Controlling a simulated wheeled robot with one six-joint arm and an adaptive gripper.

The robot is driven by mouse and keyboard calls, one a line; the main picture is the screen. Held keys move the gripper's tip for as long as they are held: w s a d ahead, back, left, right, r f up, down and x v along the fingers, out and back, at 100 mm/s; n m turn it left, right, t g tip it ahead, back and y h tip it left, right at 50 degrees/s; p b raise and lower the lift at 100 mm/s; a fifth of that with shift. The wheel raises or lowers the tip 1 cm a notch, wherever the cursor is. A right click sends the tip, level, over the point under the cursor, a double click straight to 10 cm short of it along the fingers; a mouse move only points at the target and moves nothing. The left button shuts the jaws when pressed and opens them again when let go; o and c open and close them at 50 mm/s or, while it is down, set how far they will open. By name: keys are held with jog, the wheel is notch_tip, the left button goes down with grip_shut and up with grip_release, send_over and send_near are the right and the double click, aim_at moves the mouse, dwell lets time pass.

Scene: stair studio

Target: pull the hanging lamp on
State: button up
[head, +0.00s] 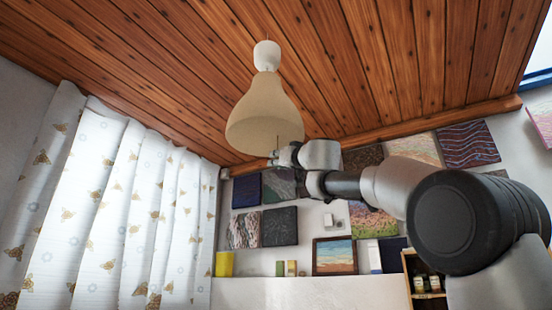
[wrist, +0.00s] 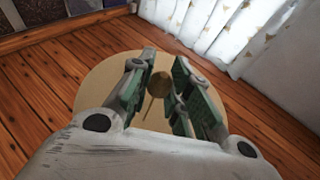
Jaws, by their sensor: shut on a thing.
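The hanging lamp (head: 263,112) has a beige bell-shaped shade and a white cap at the wooden ceiling. Its shade shows no clear glow. A thin pull cord (head: 277,143) hangs below it. My gripper (head: 274,158) is at the cord's lower end, just under the shade. In the wrist view the shade (wrist: 92,88) is a wide beige disc behind the fingers of my gripper (wrist: 158,95). A round brown pull knob (wrist: 159,83) sits between the green finger pads, with a thin cord beside it. My gripper is shut on the knob; the contact itself is hard to see.
White patterned curtains (head: 115,205) hang on the left. Several pictures (head: 334,256) cover the back wall. A yellow pot (head: 224,263) stands on a white ledge (head: 290,292). A wooden shelf (head: 407,280) with jars is at the lower right. The space around the lamp is clear.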

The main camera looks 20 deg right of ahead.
jog(key=shift+f, duration=0.75)
jog(key=o, duration=1)
jog(key=v, duration=0.9)
jog(key=shift+f, duration=0.1)
dwell(0.4)
